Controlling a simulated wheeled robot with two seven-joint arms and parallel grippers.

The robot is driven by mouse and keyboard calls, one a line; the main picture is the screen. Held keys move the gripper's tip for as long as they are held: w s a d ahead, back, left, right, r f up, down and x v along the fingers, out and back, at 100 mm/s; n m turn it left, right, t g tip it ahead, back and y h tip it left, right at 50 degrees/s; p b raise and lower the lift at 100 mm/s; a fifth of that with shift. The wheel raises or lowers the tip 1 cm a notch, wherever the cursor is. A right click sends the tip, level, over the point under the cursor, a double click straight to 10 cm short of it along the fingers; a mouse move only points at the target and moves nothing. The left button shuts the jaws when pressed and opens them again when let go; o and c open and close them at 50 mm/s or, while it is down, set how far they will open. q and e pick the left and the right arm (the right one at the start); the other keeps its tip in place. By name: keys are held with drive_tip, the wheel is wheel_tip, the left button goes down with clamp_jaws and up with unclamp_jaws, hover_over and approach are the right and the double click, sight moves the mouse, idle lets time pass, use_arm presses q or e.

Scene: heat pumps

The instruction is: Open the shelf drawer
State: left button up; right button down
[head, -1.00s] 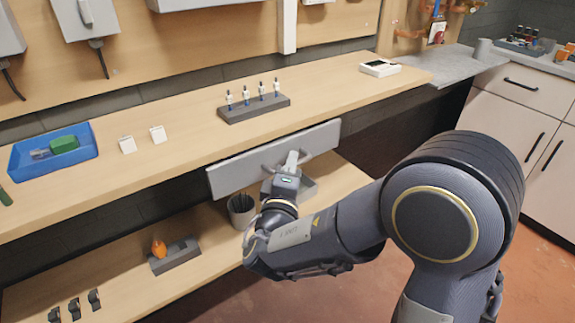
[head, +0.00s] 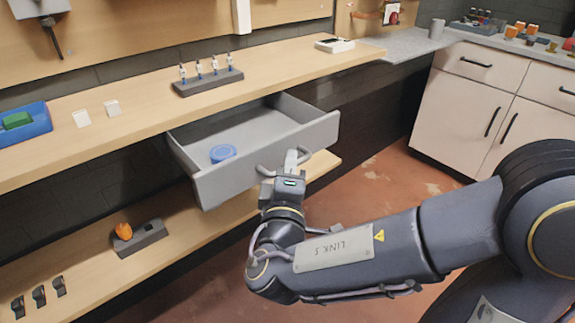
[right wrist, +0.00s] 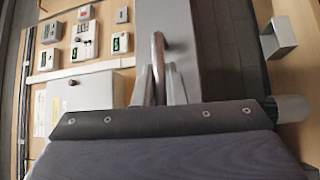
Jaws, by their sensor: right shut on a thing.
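The grey shelf drawer (head: 262,160) under the upper shelf is pulled out in the head view, and its inside shows. A round blue object (head: 222,153) lies in it. My right gripper (head: 288,162) is at the drawer's front and shut on the drawer handle (head: 268,169). In the right wrist view, the gripper's fingers (right wrist: 159,85) are on either side of the handle bar (right wrist: 158,52). The drawer front (right wrist: 182,22) shows there too. My left gripper is not in view.
The lower shelf (head: 185,238) holds a grey block with an orange item (head: 123,231). White cabinets (head: 470,110) stand at the right. Floor between is clear.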

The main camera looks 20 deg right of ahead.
drive_tip(key=c, duration=1.5)
unclamp_jaws()
drive_tip(key=v, duration=0.8)
